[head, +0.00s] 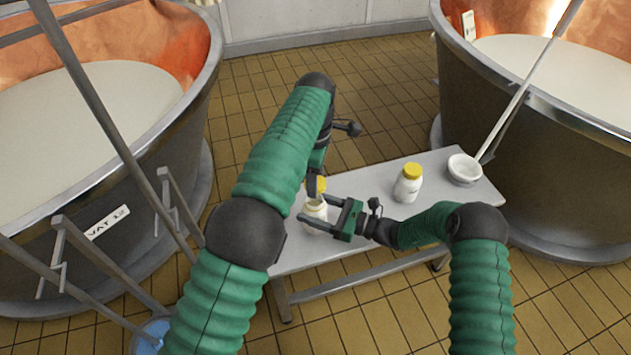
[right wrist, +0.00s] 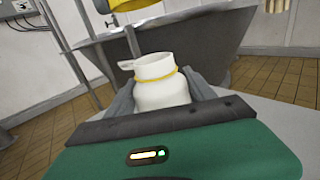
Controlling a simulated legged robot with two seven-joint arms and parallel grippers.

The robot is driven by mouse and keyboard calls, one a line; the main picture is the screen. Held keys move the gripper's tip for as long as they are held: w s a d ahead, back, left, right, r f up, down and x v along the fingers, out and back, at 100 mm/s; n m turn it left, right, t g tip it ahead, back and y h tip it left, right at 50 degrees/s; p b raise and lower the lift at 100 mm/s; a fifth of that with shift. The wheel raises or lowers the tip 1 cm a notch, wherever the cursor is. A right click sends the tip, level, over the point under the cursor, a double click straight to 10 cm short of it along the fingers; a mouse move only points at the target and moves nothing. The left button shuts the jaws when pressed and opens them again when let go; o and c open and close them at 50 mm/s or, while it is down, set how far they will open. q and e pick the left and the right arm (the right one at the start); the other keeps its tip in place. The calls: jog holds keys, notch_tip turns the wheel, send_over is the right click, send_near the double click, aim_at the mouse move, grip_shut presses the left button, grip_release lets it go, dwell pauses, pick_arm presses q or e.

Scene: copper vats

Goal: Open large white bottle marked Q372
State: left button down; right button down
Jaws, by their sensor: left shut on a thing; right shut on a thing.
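A white bottle (head: 316,212) stands at the left end of the grey table (head: 400,222). My right gripper (head: 326,207) is shut around its body from the right. In the right wrist view the bottle (right wrist: 161,88) shows a bare white neck with a thin yellow ring below it. A yellow cap (right wrist: 103,8) is apart from the neck, at the top edge of that view. My left gripper (head: 316,188) is shut on this cap (head: 320,184) just above the bottle; the arm hides part of it. I cannot read any marking on the bottle.
A second white bottle (head: 407,187) with a yellow cap and a white bowl (head: 464,169) stand to the right on the table. Large copper-lined vats stand at left (head: 150,150) and right (head: 540,150). Metal railings (head: 110,130) are at left, with a blue bucket (head: 150,335) below.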

jog(key=shift+c, duration=1.3)
grip_release()
